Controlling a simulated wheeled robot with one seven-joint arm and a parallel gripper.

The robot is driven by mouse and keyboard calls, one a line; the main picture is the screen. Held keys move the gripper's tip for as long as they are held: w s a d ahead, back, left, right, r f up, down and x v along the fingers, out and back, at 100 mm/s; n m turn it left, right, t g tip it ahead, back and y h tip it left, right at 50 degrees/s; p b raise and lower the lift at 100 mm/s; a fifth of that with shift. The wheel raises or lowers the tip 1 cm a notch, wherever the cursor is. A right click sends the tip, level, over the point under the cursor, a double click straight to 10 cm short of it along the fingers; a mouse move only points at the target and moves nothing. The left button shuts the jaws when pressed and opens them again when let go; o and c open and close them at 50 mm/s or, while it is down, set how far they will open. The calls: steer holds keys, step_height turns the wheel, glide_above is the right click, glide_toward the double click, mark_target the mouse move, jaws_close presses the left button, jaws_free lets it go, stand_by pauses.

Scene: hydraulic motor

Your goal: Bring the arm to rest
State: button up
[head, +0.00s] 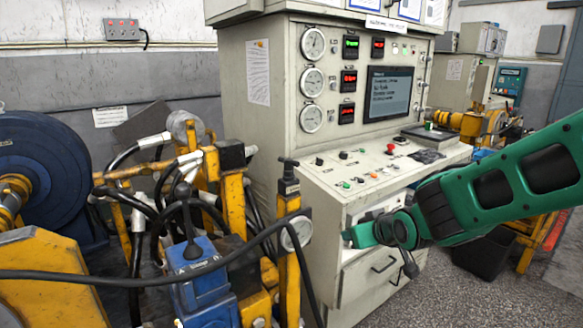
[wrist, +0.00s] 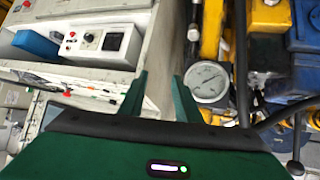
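My green arm (head: 510,185) reaches in from the right in the head view, in front of the control cabinet (head: 270,125). My gripper (head: 350,236) points left, in front of the cabinet's lower front and near the pressure gauge (head: 299,231). In the wrist view my gripper (wrist: 160,90) has its two green fingers apart, with nothing seen between them. The gauge (wrist: 206,81) shows just beyond the right finger there. The exact gap to the cabinet and the gauge cannot be told.
A blue and yellow hydraulic rig (head: 205,275) with black hoses fills the left front. A sloped button panel (head: 375,165) lies above my gripper. A drawer (head: 370,268) is below it. Bare speckled floor (head: 435,290) lies at the lower right, near a black bin (head: 485,255).

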steer(key=s+d+f+m+g+h, duration=0.1)
steer(key=s+d+m+g+h, duration=0.1)
steer(key=s+d, duration=0.55)
steer(key=s+d+f+m+g+h, duration=0.1)
steer(key=s+d+m+g+h, duration=0.3)
steer(key=d, duration=0.7)
steer(key=s+d+m+g+y, duration=0.2)
steer(key=s+d, duration=0.1)
steer(key=s, duration=0.8)
steer(key=s+d+m+g+y, duration=0.1)
steer(key=s+d+m+g, duration=0.1)
steer(key=s, duration=1)
steer(key=shift+d+r+y, duration=0.25)
steer(key=shift+d+y, duration=0.15)
steer(key=shift+d, duration=0.15)
steer(key=shift+w+f+g, duration=0.25)
steer(key=shift+w+g, duration=0.05)
steer(key=shift+w, duration=0.35)
steer(key=shift+a, duration=0.1)
